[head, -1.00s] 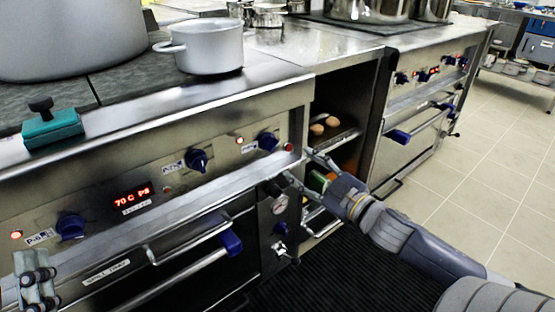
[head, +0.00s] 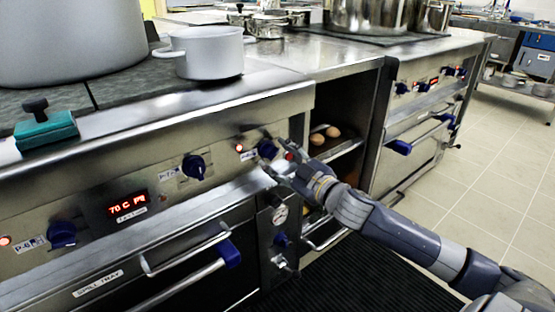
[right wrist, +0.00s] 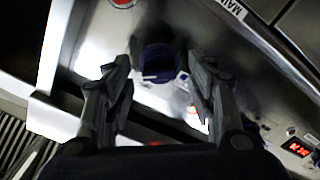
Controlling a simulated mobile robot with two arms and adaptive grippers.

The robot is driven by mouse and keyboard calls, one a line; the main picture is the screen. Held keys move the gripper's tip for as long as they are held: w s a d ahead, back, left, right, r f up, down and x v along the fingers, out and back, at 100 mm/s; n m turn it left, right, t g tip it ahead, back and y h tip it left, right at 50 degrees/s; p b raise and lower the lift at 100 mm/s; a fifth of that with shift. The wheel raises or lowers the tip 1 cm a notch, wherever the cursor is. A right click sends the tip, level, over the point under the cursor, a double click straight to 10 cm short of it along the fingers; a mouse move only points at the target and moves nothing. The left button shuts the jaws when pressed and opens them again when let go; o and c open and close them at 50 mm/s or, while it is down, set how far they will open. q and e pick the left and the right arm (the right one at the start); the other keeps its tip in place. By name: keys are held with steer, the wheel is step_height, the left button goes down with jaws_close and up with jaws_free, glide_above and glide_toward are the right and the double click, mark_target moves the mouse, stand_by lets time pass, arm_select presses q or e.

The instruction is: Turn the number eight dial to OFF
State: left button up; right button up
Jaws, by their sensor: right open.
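A blue dial (head: 267,149) sits at the right end of the stove's front panel, with a small label (head: 248,156) at its left that is too small to read surely. My right gripper (head: 276,157) is open in front of this dial. In the right wrist view the dark blue dial (right wrist: 158,64) shows between the two spread fingertips (right wrist: 160,72), with a gap visible at each side. I cannot tell how deep the fingers reach along it. Two other blue dials, one in the middle (head: 194,166) and one at the left (head: 62,234), are on the same panel. My left gripper is out of view.
A red display (head: 128,205) and small lamps are on the panel. A metal rail and a blue-ended oven handle (head: 230,253) lie below. A grey pot (head: 208,55) stands above.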

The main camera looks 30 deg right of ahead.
steer(key=shift+w, duration=0.45)
steer(key=c, duration=1.1)
